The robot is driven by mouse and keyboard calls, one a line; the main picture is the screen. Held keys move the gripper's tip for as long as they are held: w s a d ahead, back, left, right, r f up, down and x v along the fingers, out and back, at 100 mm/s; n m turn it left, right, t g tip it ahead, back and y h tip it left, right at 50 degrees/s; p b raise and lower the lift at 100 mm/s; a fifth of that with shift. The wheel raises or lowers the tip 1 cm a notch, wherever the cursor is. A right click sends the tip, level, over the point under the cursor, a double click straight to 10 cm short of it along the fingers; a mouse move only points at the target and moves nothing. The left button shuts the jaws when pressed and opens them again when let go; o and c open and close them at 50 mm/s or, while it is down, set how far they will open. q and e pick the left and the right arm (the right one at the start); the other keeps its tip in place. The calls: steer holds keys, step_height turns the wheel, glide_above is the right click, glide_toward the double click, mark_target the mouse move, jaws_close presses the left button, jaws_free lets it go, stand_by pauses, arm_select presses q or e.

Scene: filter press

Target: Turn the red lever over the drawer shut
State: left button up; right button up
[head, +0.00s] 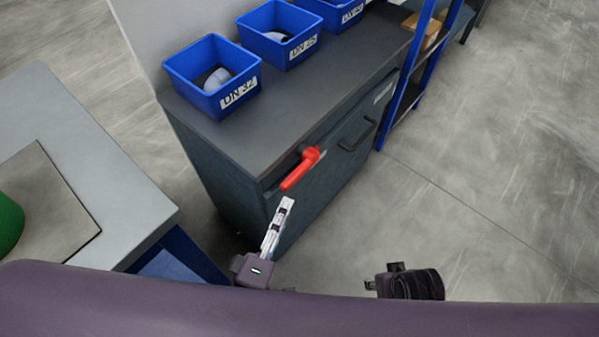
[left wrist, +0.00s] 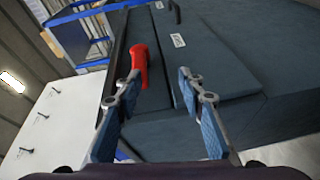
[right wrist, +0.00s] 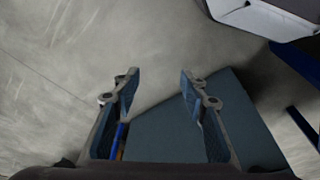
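The red lever (head: 301,169) is on the front of the dark cabinet (head: 222,165), near its top edge. It slants down toward my left gripper in the head view. The drawer front (head: 352,135) has a dark handle (head: 358,136) to the right of the lever. My left gripper (head: 285,204) is just below the lever's lower end, apart from it. In the left wrist view the red lever (left wrist: 139,66) shows beyond the two fingers, nearer the left one, and the fingers are apart and empty. My right gripper (right wrist: 158,80) is open and empty, away from the lever.
Blue bins (head: 212,77) with labels stand on the cabinet top. A blue shelf frame (head: 412,70) stands at the cabinet's far end. A light table (head: 100,165) with a green object (head: 8,222) is at left. The floor (head: 480,200) to the right is clear.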

mark_target(290, 187)
arm_select(q)
steer(key=r, duration=0.1)
steer(key=w+r+n, duration=0.1)
steer(key=r+n+t, duration=0.1)
steer(key=shift+w+d+y, duration=0.15)
steer(key=shift+w+y, duration=0.15)
steer(key=shift+y, duration=0.1)
steer(key=x, duration=0.7)
arm_select(e)
steer(key=shift+w+d+r, duration=0.2)
steer(key=shift+w+r, duration=0.25)
steer(key=shift+r, duration=0.25)
arm_select(q)
jaws_close()
